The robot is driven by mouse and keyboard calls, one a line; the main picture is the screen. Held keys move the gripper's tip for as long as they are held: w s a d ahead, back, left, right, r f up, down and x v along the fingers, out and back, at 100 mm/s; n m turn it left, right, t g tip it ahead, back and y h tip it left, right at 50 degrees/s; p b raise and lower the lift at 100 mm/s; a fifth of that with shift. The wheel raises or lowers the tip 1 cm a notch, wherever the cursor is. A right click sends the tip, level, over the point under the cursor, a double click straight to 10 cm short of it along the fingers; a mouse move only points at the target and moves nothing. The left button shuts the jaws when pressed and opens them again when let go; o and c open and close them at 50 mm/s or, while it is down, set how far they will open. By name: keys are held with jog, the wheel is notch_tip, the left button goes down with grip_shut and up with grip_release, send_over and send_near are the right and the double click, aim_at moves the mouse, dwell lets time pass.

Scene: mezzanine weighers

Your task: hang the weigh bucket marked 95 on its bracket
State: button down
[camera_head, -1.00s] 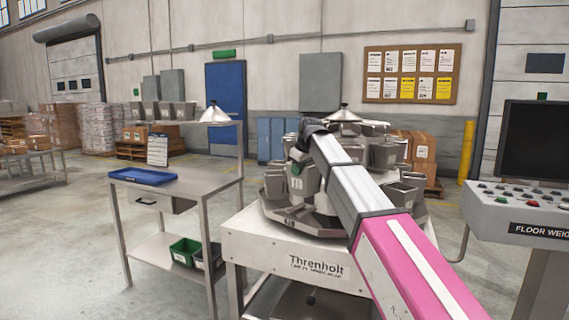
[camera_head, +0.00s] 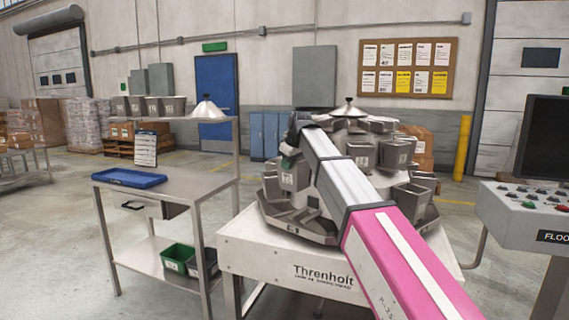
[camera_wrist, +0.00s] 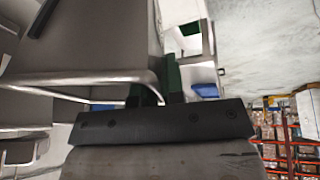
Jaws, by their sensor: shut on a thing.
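My gripper (camera_head: 290,153) is at the left front of the round weigher (camera_head: 348,112), its dark hand partly hiding what is behind it. In the wrist view, its green-tipped fingers (camera_wrist: 158,85) are shut at the wire-like edge of a large grey bucket (camera_wrist: 85,45). In the head view, a grey bucket (camera_head: 296,178) with a small pale label hangs below the gripper, roughly upright. Its mark is too small to read. I cannot tell whether it touches the weigher. Its bracket is not clearly visible.
Other grey buckets (camera_head: 396,153) ring the weigher close by. The weigher stands on a white Threnholt frame (camera_head: 260,255). A steel bench (camera_head: 185,183) with a blue tray (camera_head: 129,178) is at left; several buckets (camera_head: 152,106) sit on its upper shelf. A control console (camera_head: 525,210) is at right.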

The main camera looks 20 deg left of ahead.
aim_at(304, 173)
jog(key=shift+w+d+f, duration=0.1)
jog(key=shift+w+f, duration=0.05)
jog(key=shift+f, duration=1.65)
jog(key=shift+w+d+f, duration=0.1)
jog(key=shift+w+f, duration=0.05)
jog(key=shift+f, duration=1.65)
jog(key=shift+w+d+f, duration=0.1)
jog(key=shift+w+f, duration=0.05)
jog(key=shift+f, duration=1.65)
jog(key=w, duration=0.1)
jog(key=w+d, duration=0.1)
jog(key=w, duration=0.2)
jog(key=shift+w+d, duration=0.3)
jog(key=shift+s+f, duration=0.15)
jog(key=shift+f, duration=1.4)
jog(key=c, duration=1.1)
grip_release()
jog(key=shift+c, duration=0.2)
jog(key=shift+f, duration=0.1)
jog(key=v, duration=1.1)
